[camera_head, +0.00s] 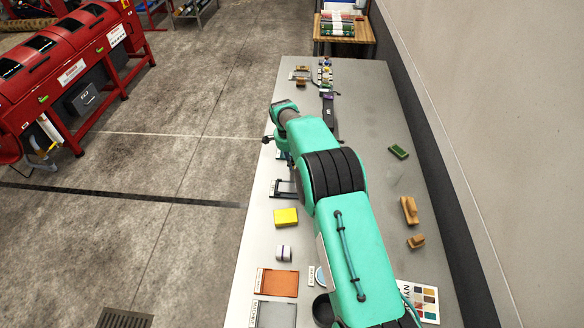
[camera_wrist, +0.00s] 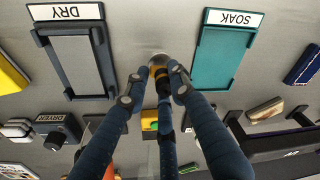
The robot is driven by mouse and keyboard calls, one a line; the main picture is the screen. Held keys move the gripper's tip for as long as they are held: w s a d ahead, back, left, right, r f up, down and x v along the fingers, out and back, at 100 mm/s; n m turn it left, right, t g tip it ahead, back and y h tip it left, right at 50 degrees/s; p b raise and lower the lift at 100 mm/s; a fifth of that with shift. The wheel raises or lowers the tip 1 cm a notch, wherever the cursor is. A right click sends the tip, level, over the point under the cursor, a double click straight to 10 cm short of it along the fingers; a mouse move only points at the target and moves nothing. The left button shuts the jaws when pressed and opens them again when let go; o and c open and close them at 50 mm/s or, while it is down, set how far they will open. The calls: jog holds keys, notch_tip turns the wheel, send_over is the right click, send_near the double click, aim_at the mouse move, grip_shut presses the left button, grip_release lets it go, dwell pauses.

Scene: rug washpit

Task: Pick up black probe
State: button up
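In the wrist view, a small black piece with an orange-yellow band (camera_wrist: 159,72), which looks like the black probe, is between the fingertips of my gripper (camera_wrist: 158,75). It stands out against a pale round spot on the table; its lower part blends with my middle finger. The two outer fingertips are apart, one on each side, with a narrow gap showing. I cannot tell whether any finger touches it. In the head view my arm hides the probe and most of the gripper.
A dark tray labelled DRY (camera_wrist: 76,62) lies left of the gripper, and a teal SOAK tray (camera_wrist: 222,55) right. On the table (camera_head: 375,120) lie a yellow block (camera_head: 286,217), a green brush (camera_head: 398,152) and wooden pieces (camera_head: 409,209).

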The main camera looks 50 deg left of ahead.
grip_shut()
jog(key=shift+r, duration=0.1)
jog(key=shift+r, duration=1.5)
jog(key=shift+d+r, duration=0.1)
jog(key=shift+r, duration=0.2)
jog(key=s+d+r, duration=0.1)
jog(key=s+d, duration=0.7)
jog(key=d, duration=0.5)
jog(key=shift+s+d, duration=0.2)
jog(key=shift+r, duration=0.1)
